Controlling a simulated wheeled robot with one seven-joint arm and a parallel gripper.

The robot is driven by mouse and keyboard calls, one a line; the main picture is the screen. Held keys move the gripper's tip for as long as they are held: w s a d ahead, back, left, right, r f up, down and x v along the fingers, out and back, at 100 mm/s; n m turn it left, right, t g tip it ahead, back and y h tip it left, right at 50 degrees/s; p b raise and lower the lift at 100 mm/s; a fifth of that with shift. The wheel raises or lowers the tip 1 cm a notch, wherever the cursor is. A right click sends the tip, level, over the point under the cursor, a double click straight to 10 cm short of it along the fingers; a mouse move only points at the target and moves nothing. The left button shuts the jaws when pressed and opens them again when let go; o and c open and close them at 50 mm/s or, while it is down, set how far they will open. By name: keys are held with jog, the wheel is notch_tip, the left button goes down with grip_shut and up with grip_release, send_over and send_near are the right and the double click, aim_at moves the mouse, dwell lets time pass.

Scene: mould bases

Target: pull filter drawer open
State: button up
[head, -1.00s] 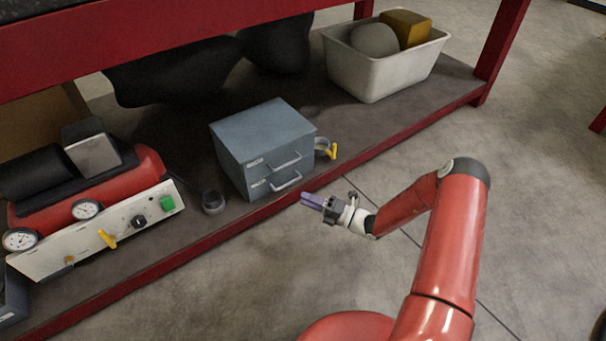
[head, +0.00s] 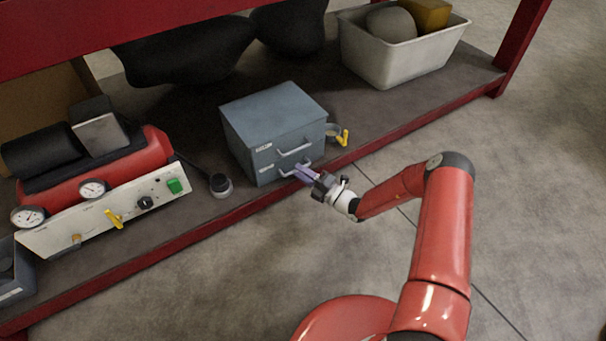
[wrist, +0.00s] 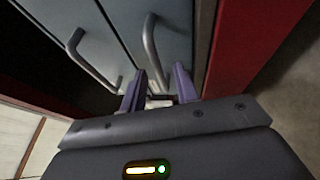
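A blue-grey cabinet (head: 270,112) with two drawers stands on the lower shelf. Its upper drawer has a bar handle (head: 295,147), and the lower drawer's handle (head: 285,171) is partly covered by my gripper in the head view. Both drawers look closed; their small labels are unreadable. My gripper (head: 303,172) is at the lower handle. In the wrist view its purple fingers (wrist: 159,88) are apart, and the near end of the lower handle (wrist: 151,45) runs down towards the gap between them. Contact cannot be told. The upper handle (wrist: 85,62) lies left of the fingers.
The red shelf edge (head: 205,228) runs just below the cabinet, close to my gripper. A ring with a yellow lever (head: 342,137) sits at the cabinet's right side. A white bin (head: 385,65) stands behind right.

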jog(key=shift+c, duration=0.4)
grip_shut()
jog(key=s+d+p, duration=0.4)
jog(key=s+d, duration=0.4)
jog(key=s, duration=0.4)
jog(key=shift+s+d, duration=0.25)
jog(key=shift+d, duration=0.05)
jog(key=shift+o, duration=0.4)
grip_release()
